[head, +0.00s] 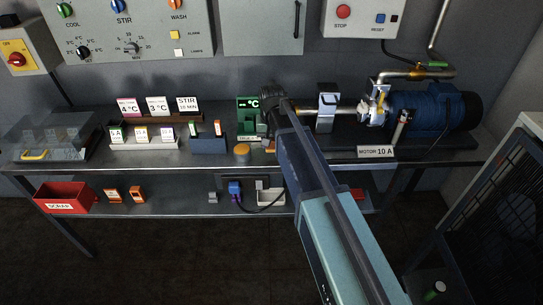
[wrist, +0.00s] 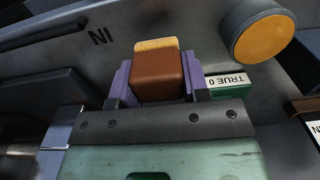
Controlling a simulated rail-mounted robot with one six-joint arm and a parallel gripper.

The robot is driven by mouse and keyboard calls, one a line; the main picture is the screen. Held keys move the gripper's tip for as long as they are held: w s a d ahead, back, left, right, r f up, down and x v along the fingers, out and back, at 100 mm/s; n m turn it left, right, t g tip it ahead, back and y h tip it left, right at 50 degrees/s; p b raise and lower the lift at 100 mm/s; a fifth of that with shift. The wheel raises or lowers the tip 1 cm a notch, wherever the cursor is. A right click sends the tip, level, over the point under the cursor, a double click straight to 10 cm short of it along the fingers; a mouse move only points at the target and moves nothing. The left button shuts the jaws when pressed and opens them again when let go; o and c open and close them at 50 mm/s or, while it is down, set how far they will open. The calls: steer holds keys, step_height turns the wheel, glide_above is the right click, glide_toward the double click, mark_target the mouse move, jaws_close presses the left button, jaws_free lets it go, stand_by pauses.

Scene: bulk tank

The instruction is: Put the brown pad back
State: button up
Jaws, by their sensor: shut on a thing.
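The brown pad (wrist: 158,80) is a brown block with a tan layer along its far edge in the wrist view. My gripper (wrist: 157,74) is shut on it, with a purple finger on each side. The pad is over the grey bench top near a green base with a "TRUE 0" label (wrist: 228,80); I cannot tell whether it touches the bench. In the head view my arm hides most of the gripper, in front of the green °C gauge (head: 250,103).
A yellow-orange disc (head: 242,149) is close by on the bench, also in the wrist view (wrist: 263,38). A blue holder (head: 209,145) stands left of it. The pump and blue motor (head: 432,108) stand right of my arm. A lower shelf holds a red scrap bin (head: 63,198).

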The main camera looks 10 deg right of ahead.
mark_target(271, 149)
step_height(271, 149, down, 4)
steer(key=shift+r+b, duration=0.1)
steer(key=shift+b, duration=1.15)
steer(key=shift+r+p, duration=0.25)
steer(key=shift+p, duration=0.05)
steer(key=shift+f, duration=0.25)
steer(key=o, duration=0.8)
steer(key=shift+r, duration=0.1)
steer(key=shift+o, duration=0.2)
step_height(271, 149, up, 13)
steer(key=p, duration=1.2)
steer(key=shift+f, duration=0.25)
steer(key=s+d+n, duration=0.1)
steer(key=s+d, duration=0.1)
steer(key=s, duration=0.9)
steer(key=s+d, duration=0.2)
steer(key=s, duration=1)
steer(key=shift+s+n, duration=0.3)
steer(key=shift+n, duration=0.1)
